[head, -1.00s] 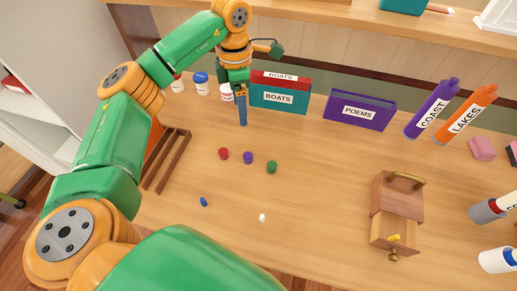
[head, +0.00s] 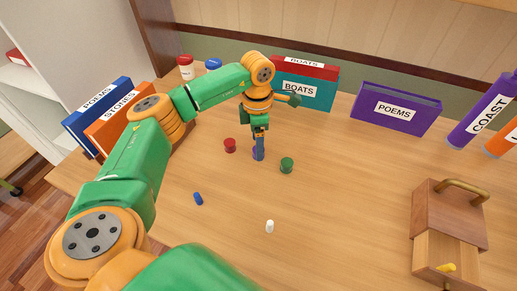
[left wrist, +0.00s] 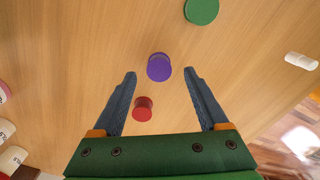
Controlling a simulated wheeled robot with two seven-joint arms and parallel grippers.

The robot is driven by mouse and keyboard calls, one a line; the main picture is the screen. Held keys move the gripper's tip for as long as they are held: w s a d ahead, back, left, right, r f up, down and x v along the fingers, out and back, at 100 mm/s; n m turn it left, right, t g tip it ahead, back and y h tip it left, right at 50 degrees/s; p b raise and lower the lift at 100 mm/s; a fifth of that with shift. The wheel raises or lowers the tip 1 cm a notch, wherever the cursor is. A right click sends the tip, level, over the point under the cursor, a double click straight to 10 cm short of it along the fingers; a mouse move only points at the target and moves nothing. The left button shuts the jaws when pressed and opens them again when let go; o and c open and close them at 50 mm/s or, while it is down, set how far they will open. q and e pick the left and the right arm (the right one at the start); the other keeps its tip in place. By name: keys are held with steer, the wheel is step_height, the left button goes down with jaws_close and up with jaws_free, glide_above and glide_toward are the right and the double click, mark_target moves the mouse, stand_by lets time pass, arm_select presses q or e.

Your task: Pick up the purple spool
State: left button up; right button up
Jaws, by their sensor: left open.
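The purple spool (left wrist: 159,67) stands on the table just beyond and between the fingertips of my left gripper (left wrist: 160,82) in the left wrist view. In the head view the purple spool (head: 256,153) is mostly hidden behind my left gripper (head: 259,155), which points down over it. My left gripper is open, with nothing held between its fingers. A red spool (head: 230,145) stands to the left and a green spool (head: 287,165) to the right. The red spool (left wrist: 143,108) shows near the left finger in the left wrist view. My right gripper is not in view.
A blue peg (head: 198,199) and a white peg (head: 269,226) are on the table nearer to me. A wooden box (head: 447,225) with an open drawer stands at right. Books, including a purple one (head: 395,108), line the back.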

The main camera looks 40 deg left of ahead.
arm_select(q)
steer(key=shift+w+f, duration=0.1)
steer(key=shift+f, duration=0.8)
jaws_close()
steer(key=shift+r, duration=0.15)
